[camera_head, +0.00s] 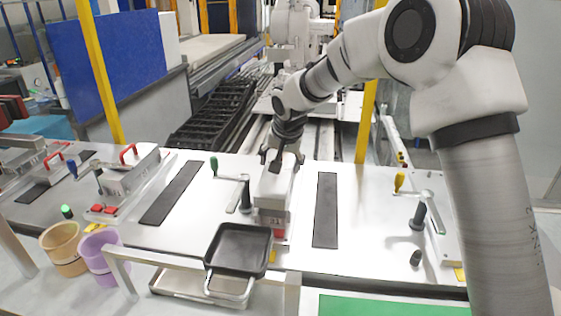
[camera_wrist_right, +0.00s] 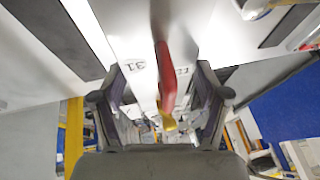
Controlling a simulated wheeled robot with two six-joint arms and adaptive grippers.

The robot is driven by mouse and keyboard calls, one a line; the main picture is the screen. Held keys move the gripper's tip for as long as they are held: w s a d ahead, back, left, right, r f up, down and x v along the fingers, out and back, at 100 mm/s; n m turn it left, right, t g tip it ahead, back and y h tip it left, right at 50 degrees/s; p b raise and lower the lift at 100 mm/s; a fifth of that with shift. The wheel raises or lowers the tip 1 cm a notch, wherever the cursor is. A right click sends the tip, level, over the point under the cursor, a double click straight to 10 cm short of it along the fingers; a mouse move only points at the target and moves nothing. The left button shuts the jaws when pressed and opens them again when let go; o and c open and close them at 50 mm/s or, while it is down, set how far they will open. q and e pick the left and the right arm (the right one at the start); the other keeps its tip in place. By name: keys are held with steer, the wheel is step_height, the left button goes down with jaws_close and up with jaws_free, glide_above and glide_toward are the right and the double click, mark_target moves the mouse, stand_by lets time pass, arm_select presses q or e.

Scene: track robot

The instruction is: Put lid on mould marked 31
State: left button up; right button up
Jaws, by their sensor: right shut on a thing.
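My right gripper (camera_head: 281,158) points down over a light grey metal block (camera_head: 272,195), the mould with its lid, in the middle of the bench. In the right wrist view, a red handle (camera_wrist_right: 165,75) runs between the fingers of the gripper (camera_wrist_right: 162,108), which is shut on it. A mark reading 31 (camera_wrist_right: 138,66) shows on the pale surface beside the handle. I cannot tell whether the lid rests fully on the mould or is a little above it. My left gripper is not in view.
A black tray (camera_head: 238,248) is in front. Black strips (camera_head: 325,210) flank the block. More moulds with red handles (camera_head: 128,153) stand at the left.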

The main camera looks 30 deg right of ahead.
steer(key=shift+f, duration=0.45)
stand_by(0.7)
steer(key=shift+f+b, duration=0.25)
steer(key=shift+b, duration=0.05)
steer(key=shift+f, duration=0.25)
stand_by(0.4)
steer(key=o, duration=1.7)
steer(key=shift+s, duration=0.1)
steer(key=v, duration=1.2)
